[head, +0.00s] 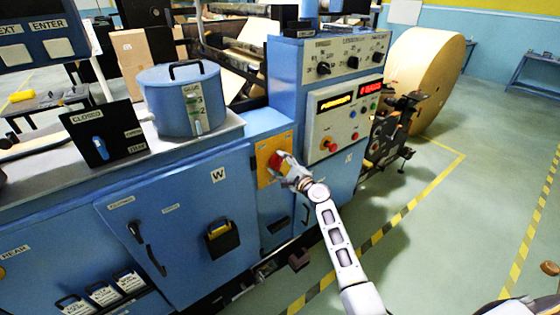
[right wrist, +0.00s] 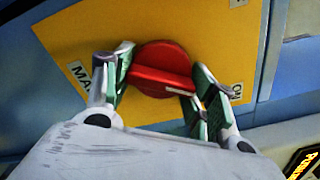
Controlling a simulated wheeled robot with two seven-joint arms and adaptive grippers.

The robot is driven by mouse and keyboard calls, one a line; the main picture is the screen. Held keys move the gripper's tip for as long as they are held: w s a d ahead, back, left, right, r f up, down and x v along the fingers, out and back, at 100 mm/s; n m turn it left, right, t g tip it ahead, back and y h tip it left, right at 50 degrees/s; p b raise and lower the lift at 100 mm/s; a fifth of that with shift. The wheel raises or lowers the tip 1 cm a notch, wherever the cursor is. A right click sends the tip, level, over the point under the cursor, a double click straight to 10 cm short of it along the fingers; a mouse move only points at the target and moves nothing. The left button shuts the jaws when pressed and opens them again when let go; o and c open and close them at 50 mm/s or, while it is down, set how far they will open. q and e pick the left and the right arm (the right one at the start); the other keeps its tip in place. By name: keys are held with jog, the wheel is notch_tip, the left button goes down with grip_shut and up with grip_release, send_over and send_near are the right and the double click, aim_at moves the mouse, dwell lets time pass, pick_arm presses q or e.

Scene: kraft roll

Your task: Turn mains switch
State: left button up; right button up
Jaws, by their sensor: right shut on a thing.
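The mains switch is a red rotary knob (right wrist: 163,68) on a yellow plate (right wrist: 85,35), fixed to the blue machine. In the head view the red knob (head: 278,160) shows at the end of my right arm, on the yellow plate (head: 264,172). My right gripper (right wrist: 160,85) is shut on the knob, one finger on each side of its raised grip bar. The bar lies nearly crosswise in the right wrist view, tilted slightly down to the right. A label reading "ON" is right of the knob; a partly covered "MA..." label is at left.
A control panel (head: 345,125) with buttons and lit displays is right of the switch. A blue glue pot (head: 182,100) and a black "CLOSED" panel (head: 107,133) stand on the left counter. A large kraft roll (head: 425,75) is behind. Striped floor lines mark open floor at right.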

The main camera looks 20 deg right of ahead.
jog(key=shift+f+m+p, duration=0.1)
jog(key=shift+m+p, duration=0.45)
jog(key=shift+m, duration=0.65)
jog(key=o, duration=1)
jog(key=shift+s+d, duration=0.1)
jog(key=shift+s, duration=0.1)
jog(key=shift+v, duration=5.8)
